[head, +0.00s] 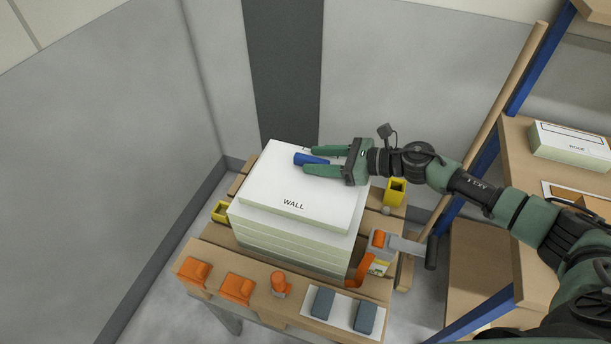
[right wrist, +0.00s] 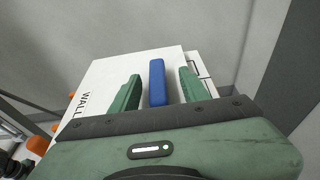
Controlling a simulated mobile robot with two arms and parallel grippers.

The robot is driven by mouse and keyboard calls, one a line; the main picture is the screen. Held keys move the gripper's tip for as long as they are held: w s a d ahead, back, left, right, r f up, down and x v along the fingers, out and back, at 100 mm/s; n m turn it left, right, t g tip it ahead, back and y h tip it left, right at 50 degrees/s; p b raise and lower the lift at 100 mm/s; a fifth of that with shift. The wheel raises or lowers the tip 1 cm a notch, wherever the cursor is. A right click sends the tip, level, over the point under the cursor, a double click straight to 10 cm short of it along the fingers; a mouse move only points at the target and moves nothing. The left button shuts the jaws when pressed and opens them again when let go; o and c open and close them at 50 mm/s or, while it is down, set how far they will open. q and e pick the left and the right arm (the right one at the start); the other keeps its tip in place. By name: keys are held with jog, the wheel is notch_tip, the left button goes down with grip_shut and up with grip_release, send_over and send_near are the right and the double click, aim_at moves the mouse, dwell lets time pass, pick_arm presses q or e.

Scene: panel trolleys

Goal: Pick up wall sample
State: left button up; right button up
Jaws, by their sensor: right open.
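The wall sample (head: 270,190) is a white panel marked WALL, lying on top of a stack of pale panels; it also shows in the right wrist view (right wrist: 108,80). A blue bar (head: 313,160) is on its top face, towards the back, and stands between my fingers in the right wrist view (right wrist: 157,88). My right gripper (head: 305,161) is open, with one green finger on each side of the blue bar and a gap on both sides. My left gripper is out of view.
The stack stands on a wooden trolley (head: 213,256) with orange blocks (head: 237,287) and grey pads (head: 322,301) along its front. Yellow brackets (head: 396,191) flank it. A shelf (head: 535,180) with a blue frame is at the right; grey walls are behind and left.

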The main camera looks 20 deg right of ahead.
jog(key=shift+x, duration=1)
jog(key=shift+d, duration=0.1)
grip_shut()
jog(key=shift+r, duration=0.1)
dwell(0.4)
